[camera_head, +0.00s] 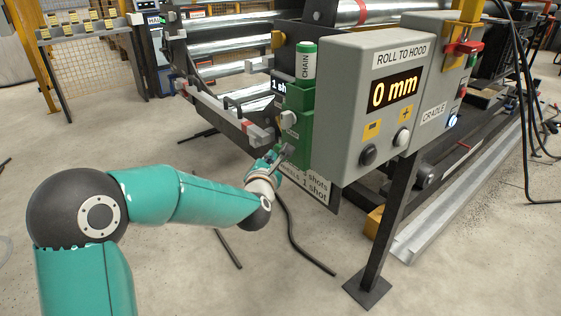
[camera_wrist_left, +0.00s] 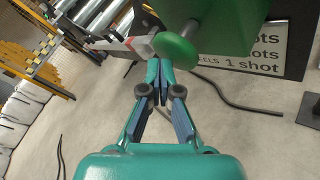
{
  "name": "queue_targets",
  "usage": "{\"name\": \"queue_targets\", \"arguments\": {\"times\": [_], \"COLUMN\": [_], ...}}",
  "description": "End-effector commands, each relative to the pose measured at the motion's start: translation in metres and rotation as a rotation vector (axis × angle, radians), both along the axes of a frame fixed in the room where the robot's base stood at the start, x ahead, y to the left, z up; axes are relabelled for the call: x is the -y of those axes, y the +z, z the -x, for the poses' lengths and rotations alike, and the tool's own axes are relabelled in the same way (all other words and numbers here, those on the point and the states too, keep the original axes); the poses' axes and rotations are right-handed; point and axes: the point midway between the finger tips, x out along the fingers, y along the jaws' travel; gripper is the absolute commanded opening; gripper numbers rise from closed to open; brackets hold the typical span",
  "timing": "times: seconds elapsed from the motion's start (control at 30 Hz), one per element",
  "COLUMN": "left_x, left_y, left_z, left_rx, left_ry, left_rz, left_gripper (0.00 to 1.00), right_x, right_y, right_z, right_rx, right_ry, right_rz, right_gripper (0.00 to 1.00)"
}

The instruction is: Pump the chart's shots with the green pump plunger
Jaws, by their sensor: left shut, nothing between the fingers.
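The green pump (camera_head: 300,102) is a green box with a CHAIN-labelled bottle (camera_head: 305,62) on top. In the left wrist view its plunger is a round green knob (camera_wrist_left: 176,50) sticking out from the green body (camera_wrist_left: 215,22). My left gripper (camera_head: 287,152) is just below the pump; in the wrist view its fingertips (camera_wrist_left: 160,66) are shut and empty, just below the knob. I cannot tell if they touch it. The white chart (camera_head: 305,185) is partly hidden behind the gripper; its lines read "shots" and "1 shot". My right gripper is not in view.
A grey control box (camera_head: 372,95) reading "ROLL TO HOOD" and "0 mm" stands right of the pump on a dark post (camera_head: 388,220). A partly hidden dark display (camera_head: 279,86) shows "1 sh". A red-and-white bar end (camera_head: 258,131) is left of the pump. Black hoses (camera_head: 300,245) lie below.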

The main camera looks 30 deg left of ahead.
Motion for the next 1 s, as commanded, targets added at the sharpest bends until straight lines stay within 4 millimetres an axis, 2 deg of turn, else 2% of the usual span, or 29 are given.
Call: {"name": "queue_targets", "arguments": {"times": [0.13,0.67,1.0], "left_x": [-0.003,-0.007,-0.020], "left_y": [-0.002,-0.002,-0.004], "left_z": [0.008,0.014,0.043], "left_rx": [0.000,-0.001,0.000], "left_ry": [0.002,0.004,0.005], "left_rz": [0.001,0.002,0.000], "left_gripper": [0.00,0.00,0.00], "right_x": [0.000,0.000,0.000], "right_y": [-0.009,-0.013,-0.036], "right_z": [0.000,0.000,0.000], "right_rx": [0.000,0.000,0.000], "right_ry": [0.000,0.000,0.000], "right_rz": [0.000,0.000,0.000], "right_gripper": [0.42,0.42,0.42]}}
